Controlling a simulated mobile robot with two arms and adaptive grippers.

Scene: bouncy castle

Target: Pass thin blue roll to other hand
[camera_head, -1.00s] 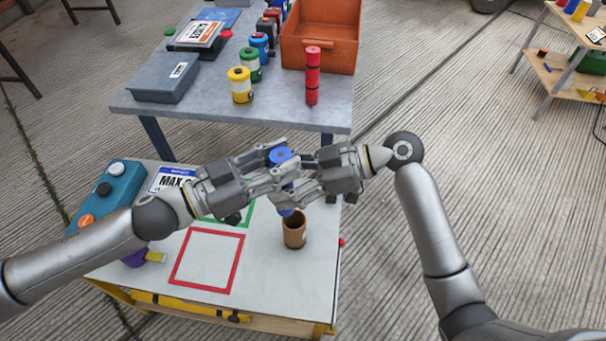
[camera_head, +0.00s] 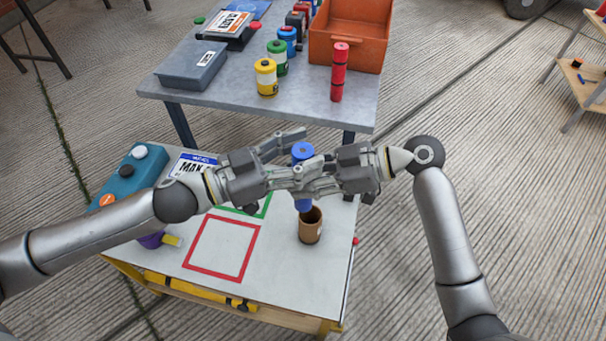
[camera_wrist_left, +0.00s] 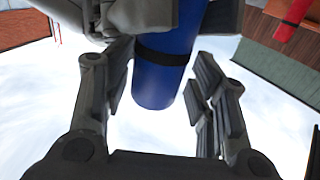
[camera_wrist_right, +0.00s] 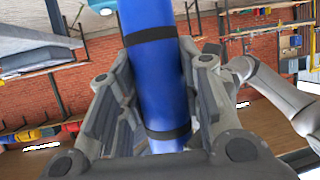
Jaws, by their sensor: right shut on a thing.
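The thin blue roll (camera_head: 302,152) is upright between my two grippers, above the near table. Black bands ring it in the left wrist view (camera_wrist_left: 165,75) and the right wrist view (camera_wrist_right: 155,75). My right gripper (camera_head: 308,172) is shut on the roll from the right, with its fingers on either side of it. My left gripper (camera_head: 296,158) is open around the roll from the left, and gaps show between its fingers and the roll in the left wrist view. The fingers hide part of the roll in the head view.
A brown open cup (camera_head: 311,228) stands on the near table (camera_head: 290,275), just below the roll. Red (camera_head: 222,248) and green (camera_head: 262,207) outlined squares lie left of it. The far table holds a red roll (camera_head: 339,75) and an orange bin (camera_head: 350,45).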

